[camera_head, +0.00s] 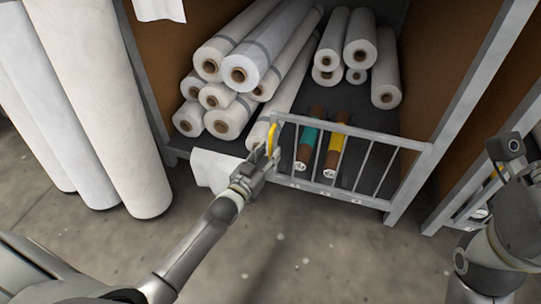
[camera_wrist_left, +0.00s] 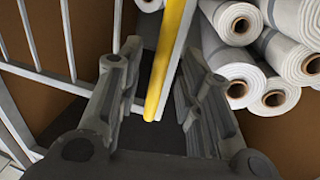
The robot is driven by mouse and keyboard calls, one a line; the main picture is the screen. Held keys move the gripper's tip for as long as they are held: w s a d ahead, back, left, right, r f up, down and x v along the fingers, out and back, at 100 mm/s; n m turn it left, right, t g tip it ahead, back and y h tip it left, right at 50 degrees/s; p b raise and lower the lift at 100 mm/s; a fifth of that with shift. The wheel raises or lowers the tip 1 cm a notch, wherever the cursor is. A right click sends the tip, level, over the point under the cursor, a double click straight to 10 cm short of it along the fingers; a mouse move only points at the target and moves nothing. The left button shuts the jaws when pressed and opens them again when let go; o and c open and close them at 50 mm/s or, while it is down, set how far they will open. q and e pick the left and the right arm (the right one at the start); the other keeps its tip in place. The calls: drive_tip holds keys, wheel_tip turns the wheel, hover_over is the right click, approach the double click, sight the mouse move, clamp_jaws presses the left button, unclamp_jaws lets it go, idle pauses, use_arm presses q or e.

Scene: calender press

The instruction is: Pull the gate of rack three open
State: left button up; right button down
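The grey barred gate (camera_head: 360,136) stands upright across the right part of the rack front. A yellow handle (camera_head: 272,139) is on its left end. My left gripper (camera_head: 268,158) is at this handle. In the left wrist view, the two fingers of my left gripper (camera_wrist_left: 160,75) are apart. The yellow handle (camera_wrist_left: 168,60) runs between them, with gaps visible on both sides. The gate's bars (camera_wrist_left: 68,40) show at the left there. At the right edge of the head view is my right arm; its fingers are not clear.
White rolls (camera_head: 240,72) are stacked behind and left of the gate. A white sheet (camera_head: 213,168) hangs at the rack's front edge. Large white rolls (camera_head: 110,110) stand at left. The floor (camera_head: 310,250) in front is clear.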

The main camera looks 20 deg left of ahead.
use_arm(q)
drive_tip(key=shift+w+d+b, duration=0.15)
drive_tip(key=shift+w+b, duration=0.15)
drive_tip(key=shift+w, duration=0.7)
clamp_jaws()
